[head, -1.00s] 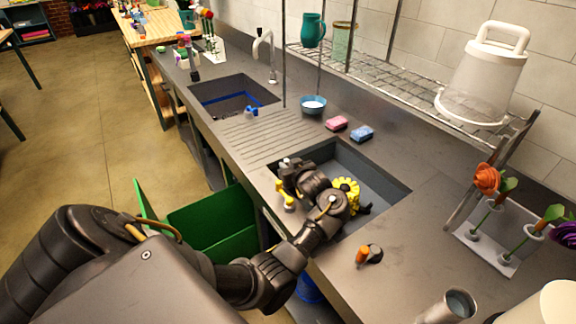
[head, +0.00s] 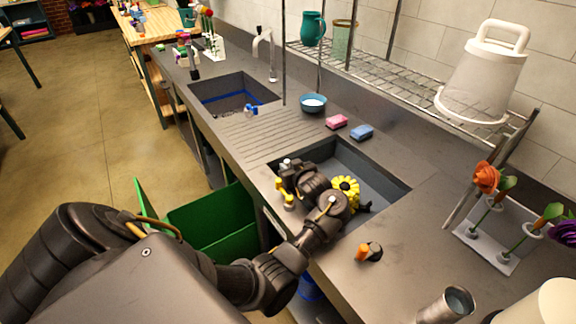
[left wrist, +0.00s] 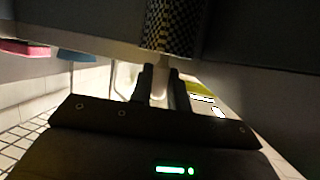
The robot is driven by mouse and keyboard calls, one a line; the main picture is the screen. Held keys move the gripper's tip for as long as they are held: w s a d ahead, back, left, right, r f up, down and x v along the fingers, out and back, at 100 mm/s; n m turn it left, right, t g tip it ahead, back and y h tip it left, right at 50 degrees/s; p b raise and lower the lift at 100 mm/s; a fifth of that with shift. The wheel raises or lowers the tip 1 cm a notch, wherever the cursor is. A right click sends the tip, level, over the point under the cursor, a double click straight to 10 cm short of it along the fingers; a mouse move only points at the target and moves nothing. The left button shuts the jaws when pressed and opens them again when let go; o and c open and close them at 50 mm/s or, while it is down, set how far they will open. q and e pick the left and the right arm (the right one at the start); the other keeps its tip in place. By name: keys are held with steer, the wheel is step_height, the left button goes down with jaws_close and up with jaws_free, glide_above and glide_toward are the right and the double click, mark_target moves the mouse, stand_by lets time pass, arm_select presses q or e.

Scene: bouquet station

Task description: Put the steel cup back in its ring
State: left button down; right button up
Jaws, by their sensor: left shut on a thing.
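In the left wrist view the fingers (left wrist: 160,88) are shut on a small pale thing (left wrist: 159,84), mostly hidden, below a black-and-yellow checked cylinder (left wrist: 170,28). I cannot tell what the pale thing is. My right gripper is not in view.
The near sink (head: 385,180) holds a yellow flower (head: 345,187) beside my wrist. An orange-and-dark item (head: 368,252) lies on the counter between sink and cup. A white holder (head: 490,250) with flowers stands behind the cup. A green bin (head: 215,215) is below the counter.

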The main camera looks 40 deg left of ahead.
arm_select(q)
steer(key=shift+f, duration=0.25)
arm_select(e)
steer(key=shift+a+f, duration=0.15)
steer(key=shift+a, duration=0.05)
arm_select(q)
steer(key=c, duration=1.3)
jaws_free()
